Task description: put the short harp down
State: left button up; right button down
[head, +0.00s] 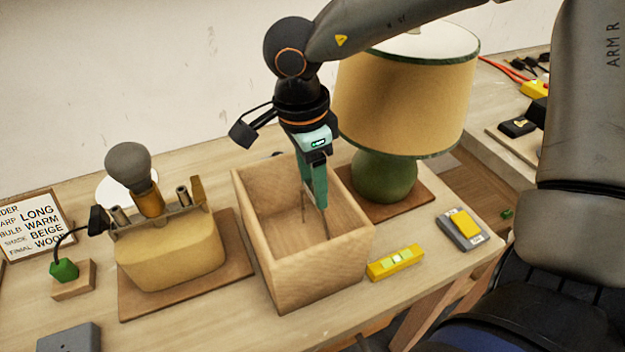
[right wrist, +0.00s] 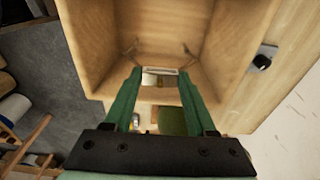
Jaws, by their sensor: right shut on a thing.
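My right gripper (head: 316,190) reaches down into an open wooden box (head: 311,282). It is shut on the short harp (head: 304,208), a thin metal wire piece whose legs show inside the box. In the right wrist view, the harp (right wrist: 187,48) is held crosswise between the green fingertips (right wrist: 158,75), with two wire ends spreading apart over the box interior. I cannot tell whether the harp touches the box floor. My left gripper is not in view.
A lamp base with a grey bulb (head: 128,160) stands on a board left of the box. A green lamp with a beige shade (head: 400,95) stands close behind right. A yellow block (head: 395,263) lies right of the box. An order card (head: 35,222) stands far left.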

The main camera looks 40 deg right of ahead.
jog(key=shift+f+b, duration=0.2)
jog(key=shift+b, duration=0.1)
jog(key=shift+c, duration=1)
grip_release()
jog(key=shift+r, duration=0.15)
jog(key=shift+r, duration=0.1)
notch_tip(320, 180, up, 12)
jog(key=a+p, duration=0.1)
jog(key=p, duration=0.1)
jog(key=shift+w+a, duration=0.15)
